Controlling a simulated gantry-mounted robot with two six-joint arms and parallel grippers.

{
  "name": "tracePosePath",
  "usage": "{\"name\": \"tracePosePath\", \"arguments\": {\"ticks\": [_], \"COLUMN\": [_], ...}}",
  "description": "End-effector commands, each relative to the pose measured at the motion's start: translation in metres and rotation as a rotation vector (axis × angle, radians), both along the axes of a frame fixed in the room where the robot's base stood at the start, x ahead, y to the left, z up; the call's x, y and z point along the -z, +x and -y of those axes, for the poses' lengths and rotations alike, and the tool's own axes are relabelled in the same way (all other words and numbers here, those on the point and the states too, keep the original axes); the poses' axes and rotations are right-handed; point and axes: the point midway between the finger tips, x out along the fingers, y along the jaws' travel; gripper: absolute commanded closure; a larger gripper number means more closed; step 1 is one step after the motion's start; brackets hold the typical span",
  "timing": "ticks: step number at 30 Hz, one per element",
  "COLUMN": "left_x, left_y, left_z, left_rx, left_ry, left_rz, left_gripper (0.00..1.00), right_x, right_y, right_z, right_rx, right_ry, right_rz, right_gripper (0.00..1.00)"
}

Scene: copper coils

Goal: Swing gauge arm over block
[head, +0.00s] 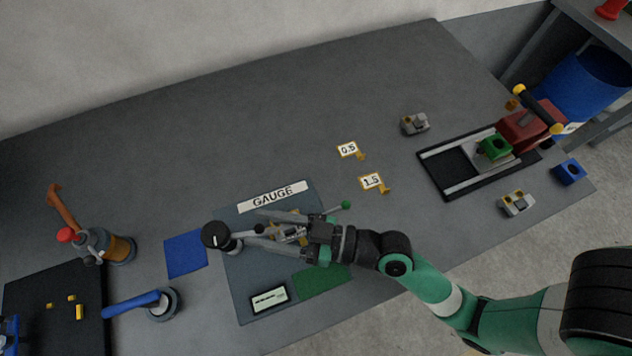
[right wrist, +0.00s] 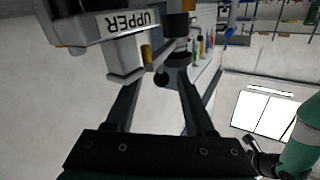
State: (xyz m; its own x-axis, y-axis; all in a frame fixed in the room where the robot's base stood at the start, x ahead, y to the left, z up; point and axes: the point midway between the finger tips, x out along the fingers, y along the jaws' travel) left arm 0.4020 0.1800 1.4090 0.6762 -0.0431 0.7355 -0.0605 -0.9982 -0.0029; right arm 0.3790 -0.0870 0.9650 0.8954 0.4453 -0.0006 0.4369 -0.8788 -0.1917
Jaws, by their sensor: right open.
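The gauge stands on a dark plate with a white GAUGE label (head: 273,197). At its left is a post with a round black knob (head: 215,235). A thin rod with a green ball tip (head: 346,205) sticks out past my gripper on the right; I cannot tell how it joins the gauge arm. A small grey metal block (head: 287,232) is partly hidden between my fingers. My right gripper (head: 252,227) is open, its fingers spread around the block area and pointing left toward the post. In the right wrist view a grey block marked UPPER (right wrist: 126,45) is close above the fingers.
Blue (head: 186,254) and green (head: 322,281) pads and a small display (head: 269,299) lie around the gauge. Tags 0.5 (head: 347,149) and 1.5 (head: 371,181) are to the right. The table's back middle is clear.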

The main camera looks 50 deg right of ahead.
Motion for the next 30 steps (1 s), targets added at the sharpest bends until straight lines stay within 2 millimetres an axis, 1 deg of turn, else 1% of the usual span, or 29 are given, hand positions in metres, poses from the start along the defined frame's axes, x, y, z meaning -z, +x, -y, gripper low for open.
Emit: {"name": "tracePosePath", "arguments": {"ticks": [7,9,10,12,18,30], "left_x": [0.015,0.019,0.012,0.007,0.004,0.004], "left_y": [0.000,0.000,0.000,0.000,0.000,0.000], "left_z": [0.000,0.000,0.000,0.000,0.000,0.000], "left_rx": [0.000,0.000,0.000,0.000,0.000,0.000], "left_ry": [0.000,0.000,0.000,0.000,0.000,0.000], "left_rz": [0.000,0.000,-0.001,0.000,0.000,0.000], "left_gripper": [0.50,0.50,0.50,0.50,0.50,0.50], "right_x": [0.005,0.003,0.000,0.000,-0.001,0.000], "right_y": [-0.054,-0.069,-0.072,-0.079,-0.091,-0.092], "right_z": [0.030,0.036,0.038,0.042,0.045,0.045], "right_rx": [0.011,0.011,0.010,0.008,0.003,0.000], "right_ry": [0.001,0.002,0.002,-0.001,0.000,0.000], "right_rz": [-0.005,0.000,-0.008,-0.011,-0.002,0.001], "right_gripper": [0.46,0.46,0.46,0.46,0.46,0.46]}}
